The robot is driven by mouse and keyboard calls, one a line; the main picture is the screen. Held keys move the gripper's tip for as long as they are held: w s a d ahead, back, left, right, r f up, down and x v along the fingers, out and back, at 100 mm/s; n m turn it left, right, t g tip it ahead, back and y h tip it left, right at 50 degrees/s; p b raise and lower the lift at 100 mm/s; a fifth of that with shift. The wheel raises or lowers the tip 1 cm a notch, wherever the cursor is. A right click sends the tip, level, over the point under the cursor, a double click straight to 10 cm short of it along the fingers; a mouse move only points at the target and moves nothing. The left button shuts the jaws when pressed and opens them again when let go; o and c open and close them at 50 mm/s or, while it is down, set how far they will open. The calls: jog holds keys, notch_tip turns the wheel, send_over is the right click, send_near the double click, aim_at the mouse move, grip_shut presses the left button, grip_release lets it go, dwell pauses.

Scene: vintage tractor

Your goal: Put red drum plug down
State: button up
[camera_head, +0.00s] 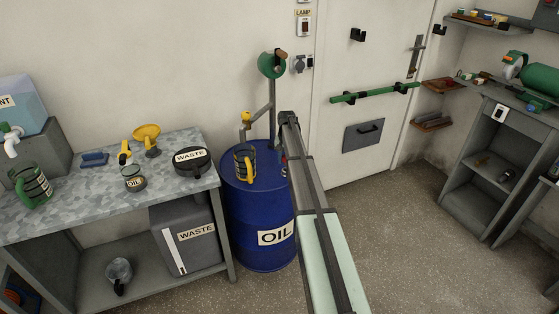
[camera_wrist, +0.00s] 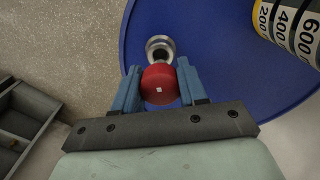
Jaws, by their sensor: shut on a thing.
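The red drum plug (camera_wrist: 159,85) is between the blue fingers of my gripper (camera_wrist: 158,76), which is shut on it. Both are over the lid of the blue oil drum (camera_wrist: 225,65) near its rim. A round metal fitting (camera_wrist: 160,47) shows just beyond the plug, partly covered by it. I cannot tell whether the plug touches the lid. In the head view the drum (camera_head: 258,220) stands right of the workbench, and my arm hides most of the gripper and plug.
A measuring jug with a yellow handle (camera_head: 245,162) stands on the drum lid, and its side shows in the wrist view (camera_wrist: 290,30). A hand pump (camera_head: 271,100) rises from the drum's back. The workbench (camera_head: 80,190) is at left; open floor (camera_head: 400,240) lies right.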

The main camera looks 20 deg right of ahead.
jog(key=s+a+r+n, duration=0.3)
jog(key=s+a+n, duration=0.1)
jog(key=s+a, duration=1.2)
jog(key=s+a+r+n, duration=0.3)
jog(key=s+a+n, duration=0.1)
jog(key=s+a, duration=1.2)
notch_tip(320, 180, up, 12)
jog(key=m, duration=0.2)
send_over(92, 194)
jog(key=shift+w+a+f, duration=0.1)
jog(key=shift+f, duration=4.4)
